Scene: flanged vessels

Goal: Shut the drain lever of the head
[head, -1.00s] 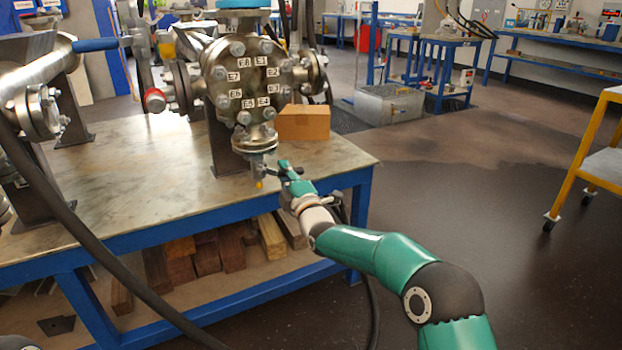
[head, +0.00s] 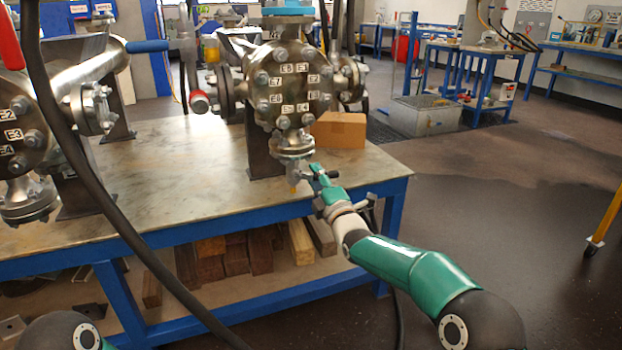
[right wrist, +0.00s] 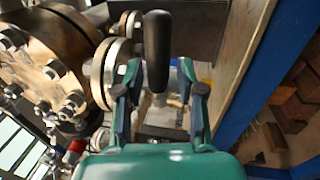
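The vessel head (head: 290,82) is a round bolted flange with labels E1 to E8, above the blue-framed table. Its drain valve (head: 294,170) hangs below the lower small flange, with a yellow tip at the bottom. My right gripper (head: 314,172) is at the valve's right side. In the right wrist view my right gripper (right wrist: 162,88) is open, its two fingers on either side of the black drain lever handle (right wrist: 157,50). Whether a finger touches the handle I cannot tell. My left gripper is out of view.
A cardboard box (head: 340,130) stands on the table (head: 215,205) just behind and right of the valve. A second flanged vessel (head: 28,140) is at the left. A black hose (head: 95,190) hangs across the left front. Wood blocks lie on the lower shelf.

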